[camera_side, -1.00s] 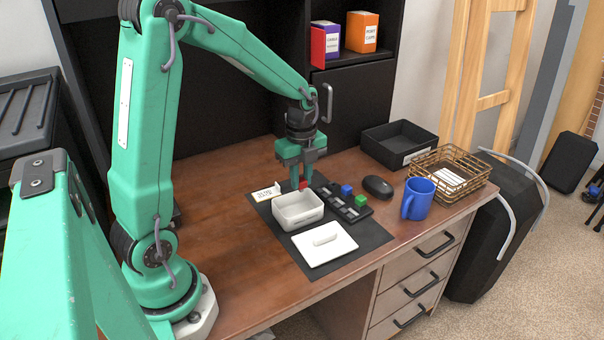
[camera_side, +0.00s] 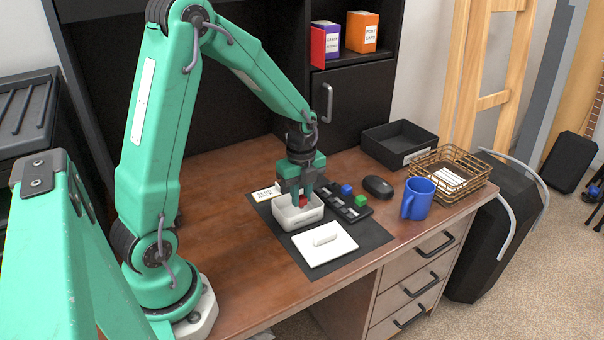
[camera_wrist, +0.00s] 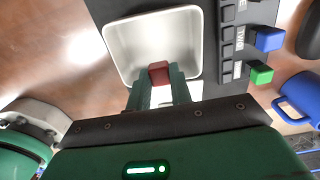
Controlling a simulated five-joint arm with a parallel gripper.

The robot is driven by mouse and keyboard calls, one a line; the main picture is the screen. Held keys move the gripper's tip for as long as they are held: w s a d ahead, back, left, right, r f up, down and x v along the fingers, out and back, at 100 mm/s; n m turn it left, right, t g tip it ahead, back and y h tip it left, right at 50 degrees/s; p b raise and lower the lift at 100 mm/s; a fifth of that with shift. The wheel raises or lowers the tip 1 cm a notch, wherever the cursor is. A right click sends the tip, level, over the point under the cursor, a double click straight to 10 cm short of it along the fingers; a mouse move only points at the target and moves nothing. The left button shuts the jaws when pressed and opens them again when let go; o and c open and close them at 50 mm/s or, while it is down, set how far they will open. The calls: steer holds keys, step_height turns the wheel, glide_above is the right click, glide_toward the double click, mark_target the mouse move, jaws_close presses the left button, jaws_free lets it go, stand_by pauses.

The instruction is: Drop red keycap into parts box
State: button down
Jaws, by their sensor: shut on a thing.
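The red keycap (camera_wrist: 159,72) is between the fingertips of my gripper (camera_wrist: 158,82), which is shut on it. In the side view my gripper (camera_side: 302,200) points down over the parts box, with the red keycap (camera_side: 303,201) showing between its fingers. The parts box is a white open tray (camera_side: 285,220) on the dark mat. In the wrist view its inside (camera_wrist: 125,45) looks empty around the keycap. The keycap appears within the box's outline; its exact height over the floor of the box is hard to tell.
The white lid (camera_side: 324,246) lies in front of the box. A black key holder (camera_side: 352,213) with a blue keycap (camera_side: 347,190) and a green keycap (camera_side: 361,201) is to the right. A blue mug (camera_side: 419,197), mouse (camera_side: 377,187) and wire basket (camera_side: 468,176) stand farther right.

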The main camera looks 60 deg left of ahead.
steer(key=shift+f, duration=0.3)
steer(key=c, duration=1.2)
jaws_free()
steer(key=shift+r, duration=3.85)
steer(key=shift+r, duration=0.1)
